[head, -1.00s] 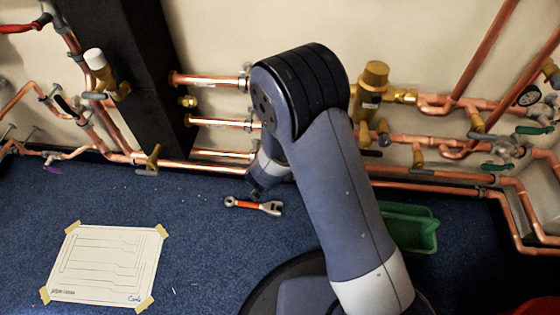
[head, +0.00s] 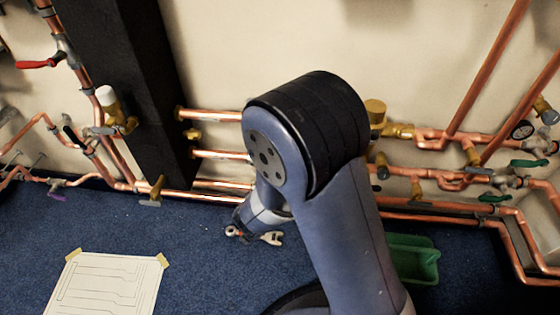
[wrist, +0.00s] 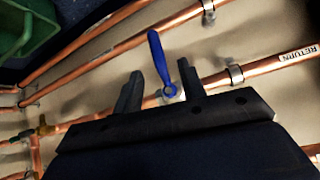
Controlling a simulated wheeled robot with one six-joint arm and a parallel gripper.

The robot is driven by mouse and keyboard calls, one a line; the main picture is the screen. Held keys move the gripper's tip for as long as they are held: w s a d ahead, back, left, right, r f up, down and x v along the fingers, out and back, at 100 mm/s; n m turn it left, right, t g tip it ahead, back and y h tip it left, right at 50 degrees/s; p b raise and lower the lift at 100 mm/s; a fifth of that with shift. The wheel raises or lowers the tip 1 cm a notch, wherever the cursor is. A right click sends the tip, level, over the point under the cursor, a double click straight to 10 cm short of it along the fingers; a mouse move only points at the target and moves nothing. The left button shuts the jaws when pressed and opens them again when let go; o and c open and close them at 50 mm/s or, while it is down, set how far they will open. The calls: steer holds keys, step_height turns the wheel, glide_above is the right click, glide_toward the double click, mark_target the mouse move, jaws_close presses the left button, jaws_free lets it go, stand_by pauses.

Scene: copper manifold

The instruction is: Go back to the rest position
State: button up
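My gripper (wrist: 158,67) shows in the wrist view with its two dark fingers apart and nothing gripped between them. A blue valve lever (wrist: 156,55) on a copper pipe (wrist: 270,63) labelled RETURN appears between and beyond the fingers. I cannot tell whether the right finger touches it. In the head view my arm bends down in front of the pipes, and my gripper is a small, dark, partly hidden shape just above the floor.
A spanner (head: 270,238) lies on the blue carpet (head: 190,260), partly covered by my arm's end. A green bin (head: 415,258) stands right of my arm. Copper pipes and valves line the wall beside a black column (head: 135,90). A taped paper sheet (head: 105,285) lies front left.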

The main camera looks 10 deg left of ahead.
steer(key=b+x, duration=0.2)
steer(key=x, duration=0.9)
steer(key=shift+s+d+f+b, duration=0.1)
steer(key=shift+s+d+b, duration=0.1)
steer(key=shift+b, duration=0.1)
steer(key=shift+d+h, duration=0.1)
steer(key=shift+h, duration=0.2)
steer(key=shift+s+a+r, duration=0.1)
steer(key=shift+a+r, duration=0.1)
steer(key=shift+r, duration=0.2)
steer(key=p+v, duration=0.3)
steer(key=v, duration=0.7)
steer(key=b+x, duration=0.3)
steer(key=x, duration=0.8)
steer(key=shift+s+f, duration=0.1)
steer(key=shift+f, duration=0.1)
steer(key=shift+s+d+r, duration=0.1)
steer(key=shift+r, duration=0.15)
steer(key=shift+d+r+n+h, duration=0.1)
steer(key=shift+d+n+h, duration=0.3)
steer(key=shift+d+h, duration=0.2)
